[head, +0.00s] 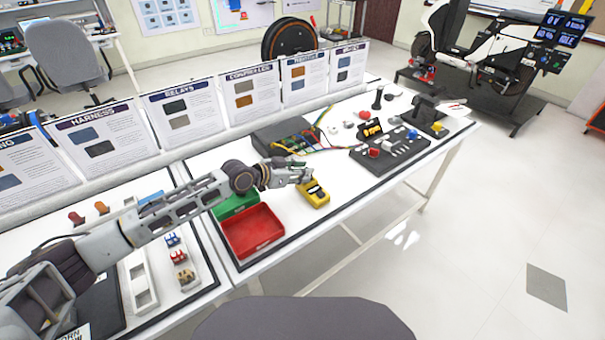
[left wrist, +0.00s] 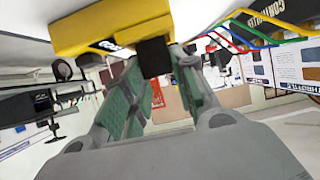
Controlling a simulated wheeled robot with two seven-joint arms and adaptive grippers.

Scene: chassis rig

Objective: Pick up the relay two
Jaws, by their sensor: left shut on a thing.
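My left gripper (head: 304,179) is over the yellow handheld device (head: 315,194) on the white table. In the left wrist view my left gripper (left wrist: 154,75) is shut on a small black block (left wrist: 154,57), which looks like a relay. The block is up against the yellow device (left wrist: 110,28); I cannot tell whether it is plugged in or only touching. No label on the block is readable. In the head view the gripper hides the block. My right gripper is not in view.
A red bin (head: 252,232) and a green bin (head: 237,205) stand left of the yellow device. A dark box with coloured wires (head: 290,138) is behind it. A dark board with small parts (head: 388,150) is to the right. Upright info cards (head: 252,92) line the back.

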